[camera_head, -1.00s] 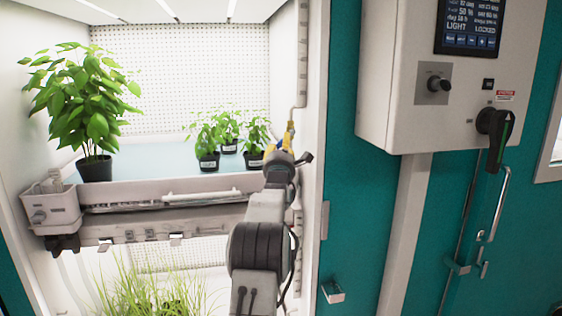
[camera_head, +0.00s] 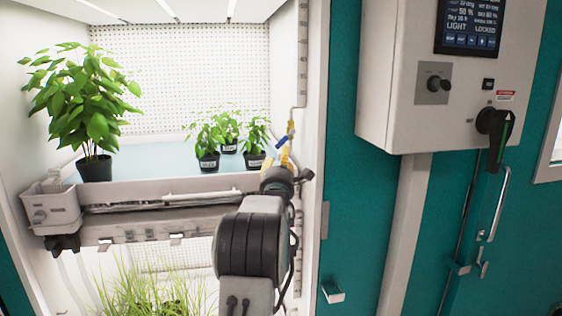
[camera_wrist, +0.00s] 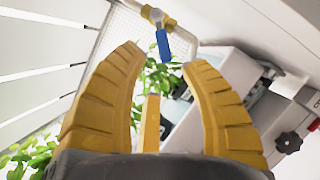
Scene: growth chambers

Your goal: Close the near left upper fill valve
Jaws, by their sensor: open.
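A small valve with a blue lever (camera_wrist: 162,43) and a yellow body (camera_wrist: 157,17) shows ahead of my gripper in the wrist view. The lever also shows in the head view (camera_head: 282,142), at the right side of the chamber opening. My gripper (camera_wrist: 168,60) is open and empty, its two yellow fingers apart. The lever appears between and beyond the fingertips; I cannot tell the remaining distance. In the head view my gripper (camera_head: 277,160) is just below the lever, at the right end of the upper shelf. Whether this is the near left valve is not clear.
The upper shelf (camera_head: 140,165) holds a large potted plant (camera_head: 90,110) at left and several small pots (camera_head: 228,143) near my gripper. The chamber's right wall is close beside my arm. A control box (camera_head: 400,85) hangs to the right.

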